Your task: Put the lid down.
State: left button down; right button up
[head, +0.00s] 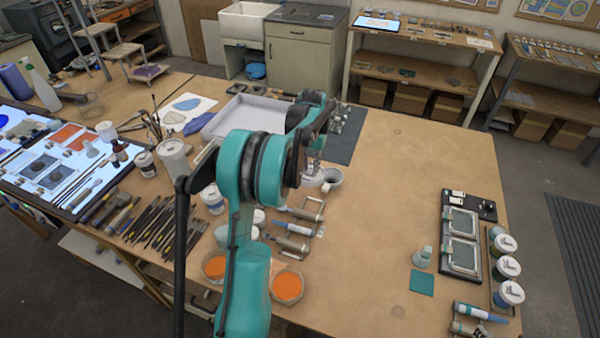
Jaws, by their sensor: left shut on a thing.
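My left gripper (314,166) points down over the middle of the table, partly behind my own teal arm. It is shut on a small pale thing, which I take to be the lid (313,181); its outline is mostly hidden. A small white round cup or jar (334,178) stands right beside it. I cannot tell whether the lid touches the table or the cup. My right gripper is not in view.
Open orange paint pots (287,286) stand near the front edge. Rollers (291,228), brushes (165,228) and a pale tray (238,116) lie around the arm. Lidded jars (507,268) and framed panes (461,222) are at right. The table's middle right is clear.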

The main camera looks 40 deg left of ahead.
pick_arm(q)
jog(key=w+a+f, duration=0.1)
jog(key=a+f, duration=0.1)
jog(key=a, duration=0.1)
jog(key=w+a+f, duration=0.2)
jog(key=a, duration=0.1)
jog(key=w+a+f, duration=0.2)
jog(key=a, duration=0.1)
jog(key=shift+a+f+b, duration=0.3)
jog(key=shift+w+f, duration=0.1)
jog(key=shift+f, duration=1.95)
jog(key=shift+b, duration=0.3)
jog(key=c, duration=1.8)
grip_release()
jog(key=shift+f, duration=0.15)
jog(key=o, duration=0.4)
